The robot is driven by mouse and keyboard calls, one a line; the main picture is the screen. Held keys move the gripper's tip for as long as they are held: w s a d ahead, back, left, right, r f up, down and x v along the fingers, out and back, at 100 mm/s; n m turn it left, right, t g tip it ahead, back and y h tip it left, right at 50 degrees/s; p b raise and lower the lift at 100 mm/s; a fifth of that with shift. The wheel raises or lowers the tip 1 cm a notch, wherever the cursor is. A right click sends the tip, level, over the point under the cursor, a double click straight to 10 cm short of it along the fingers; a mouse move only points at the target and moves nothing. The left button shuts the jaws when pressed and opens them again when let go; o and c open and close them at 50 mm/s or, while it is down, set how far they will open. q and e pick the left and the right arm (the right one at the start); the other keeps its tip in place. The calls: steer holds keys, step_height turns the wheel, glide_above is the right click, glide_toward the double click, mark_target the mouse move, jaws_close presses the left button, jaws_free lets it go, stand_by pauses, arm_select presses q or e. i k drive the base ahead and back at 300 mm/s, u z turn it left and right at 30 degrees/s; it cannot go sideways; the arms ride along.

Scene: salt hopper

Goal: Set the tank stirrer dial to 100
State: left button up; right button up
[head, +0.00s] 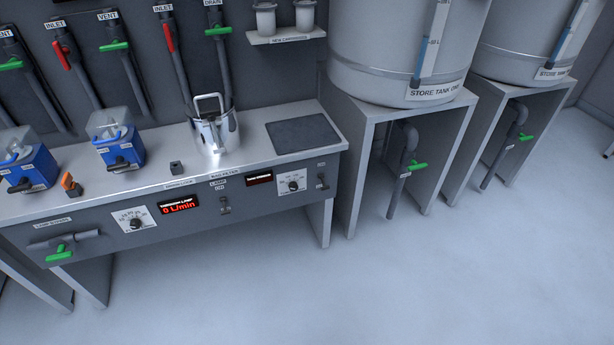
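Two dials with white scale plates are on the front panel of the steel bench. The left dial (136,223) has a black knob and is beside a red-lit display (179,205) reading 0 L/min. The right dial (292,184) has a dark knob and is beside a smaller dark display (259,179) with red text too small to read. I cannot read which dial is the tank stirrer dial, nor either setting. Neither of my grippers is in view.
The bench top (255,113) holds a steel jug (213,132), a dark mat (303,134) and two blue devices (120,148). A green-handled valve (60,253) projects from the panel's left end. Store tank one (385,50) stands to the right. The floor (400,290) in front is clear.

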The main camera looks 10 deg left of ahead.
mark_target(293, 185)
steer(key=u, duration=0.65)
steer(key=i, duration=0.95)
steer(key=u, duration=0.85)
